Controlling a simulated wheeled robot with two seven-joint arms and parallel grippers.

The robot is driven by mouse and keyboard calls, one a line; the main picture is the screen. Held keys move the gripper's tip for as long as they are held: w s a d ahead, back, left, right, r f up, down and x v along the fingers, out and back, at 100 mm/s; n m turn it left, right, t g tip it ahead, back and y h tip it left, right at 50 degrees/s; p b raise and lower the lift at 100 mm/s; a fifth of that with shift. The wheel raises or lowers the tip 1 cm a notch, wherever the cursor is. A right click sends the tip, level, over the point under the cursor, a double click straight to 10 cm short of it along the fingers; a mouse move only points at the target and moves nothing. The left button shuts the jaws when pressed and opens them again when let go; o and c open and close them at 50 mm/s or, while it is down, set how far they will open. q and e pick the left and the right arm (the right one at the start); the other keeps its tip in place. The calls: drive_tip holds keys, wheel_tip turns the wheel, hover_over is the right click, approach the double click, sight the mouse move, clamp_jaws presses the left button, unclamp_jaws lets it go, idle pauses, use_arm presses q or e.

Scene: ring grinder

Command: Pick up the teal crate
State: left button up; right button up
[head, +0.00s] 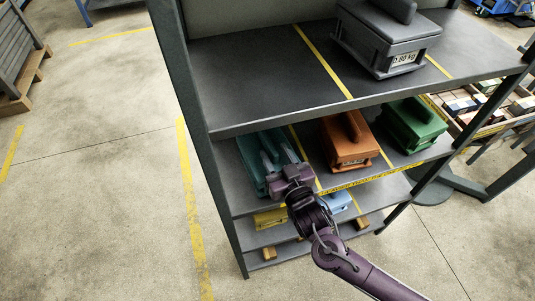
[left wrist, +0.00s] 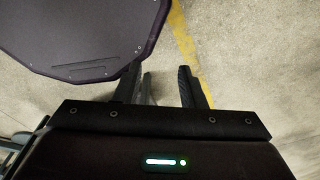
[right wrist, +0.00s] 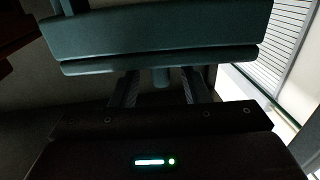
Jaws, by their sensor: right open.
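The teal crate (head: 248,158) stands at the left end of the middle shelf in the head view, partly hidden by my right gripper (head: 277,153). That gripper reaches in from the front, its two fingers apart at the crate. In the right wrist view the teal crate (right wrist: 155,38) spans the top of the picture. The right gripper (right wrist: 160,80) is open there, and a short teal part shows between its fingers; contact cannot be told. My left gripper (left wrist: 158,80) is open and empty in the left wrist view, above the floor. It is outside the head view.
An orange crate (head: 347,148) and a green crate (head: 413,123) stand to the right on the same shelf. A grey crate (head: 383,45) sits on the shelf above. Yellow (head: 269,219) and blue (head: 338,203) crates are below. A dark upright (head: 188,95) bounds the left side.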

sight(272, 146)
drive_tip(key=x, duration=0.2)
drive_tip(key=shift+w+a+r, duration=0.1)
drive_tip(key=shift+w+a, duration=0.1)
drive_tip(key=shift+w, duration=0.05)
drive_tip(key=shift+w+a, duration=0.1)
drive_tip(key=shift+w, duration=0.1)
clamp_jaws()
use_arm(q)
drive_tip(key=shift+w+a+r, duration=0.4)
drive_tip(key=shift+w+r, duration=0.15)
drive_tip(key=shift+w, duration=0.2)
idle(0.4)
